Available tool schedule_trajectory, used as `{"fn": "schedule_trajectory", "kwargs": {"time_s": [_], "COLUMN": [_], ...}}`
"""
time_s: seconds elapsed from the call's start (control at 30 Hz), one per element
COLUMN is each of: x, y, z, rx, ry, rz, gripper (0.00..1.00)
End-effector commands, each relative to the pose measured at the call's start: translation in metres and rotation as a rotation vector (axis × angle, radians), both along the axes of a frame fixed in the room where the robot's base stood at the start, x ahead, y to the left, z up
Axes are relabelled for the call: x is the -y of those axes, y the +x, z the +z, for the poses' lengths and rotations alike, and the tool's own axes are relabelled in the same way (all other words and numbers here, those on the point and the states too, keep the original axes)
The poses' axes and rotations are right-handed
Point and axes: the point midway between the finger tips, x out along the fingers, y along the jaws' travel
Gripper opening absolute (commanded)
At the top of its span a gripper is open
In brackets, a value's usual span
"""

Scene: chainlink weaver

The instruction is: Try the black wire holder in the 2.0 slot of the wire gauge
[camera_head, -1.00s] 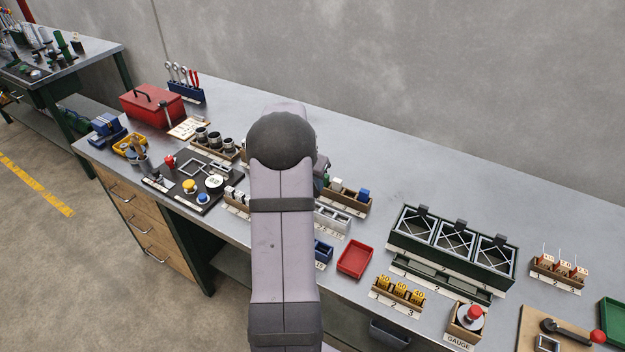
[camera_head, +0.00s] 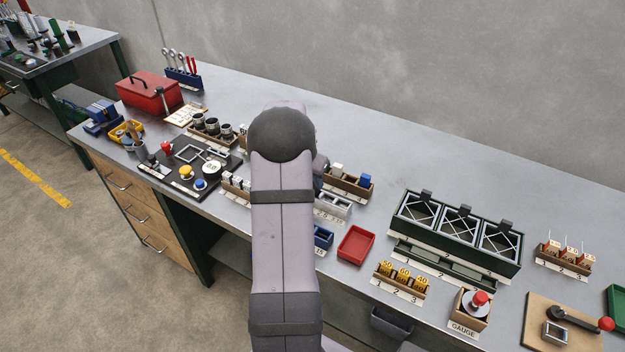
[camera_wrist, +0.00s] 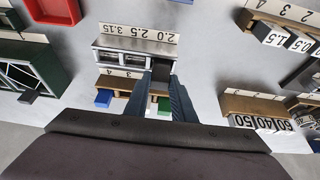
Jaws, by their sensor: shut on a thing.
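The wire gauge is a pale block with a label strip reading 2.0, 2.5 and 3.15, upside down in the wrist view (camera_wrist: 110,57). In the head view (camera_head: 336,204) only part of it shows beside my arm. My gripper (camera_wrist: 162,80) is shut on the black wire holder (camera_wrist: 161,68), a small dark block between the fingertips. The holder is at the 2.0 end of the gauge, at the right in the wrist view. I cannot tell whether it is inside the slot or just above it. My arm hides gripper and holder in the head view.
A wooden rack (camera_head: 350,187) with coloured blocks stands close behind the gauge. A red tray (camera_head: 356,244) and a blue bin (camera_head: 322,237) lie in front. A green frame stand (camera_head: 455,235) is to the right. Bare bench lies towards the wall.

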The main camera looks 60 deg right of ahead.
Motion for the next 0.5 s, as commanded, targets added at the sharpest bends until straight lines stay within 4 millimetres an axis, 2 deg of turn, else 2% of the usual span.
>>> {"fn": "schedule_trajectory", "kwargs": {"time_s": [0.13,0.17,0.23,0.5], "x": [0.0002,0.0002,0.0002,0.0], "y": [0.0001,0.0001,0.0001,0.0], "z": [0.0007,0.0007,0.0007,0.0004], "rx": [0.0,0.0,0.0,0.0], "ry": [-0.001,-0.001,-0.001,0.0], "rz": [0.0,0.0,0.0,0.0], "gripper": [0.01,0.28,0.44,0.45]}}
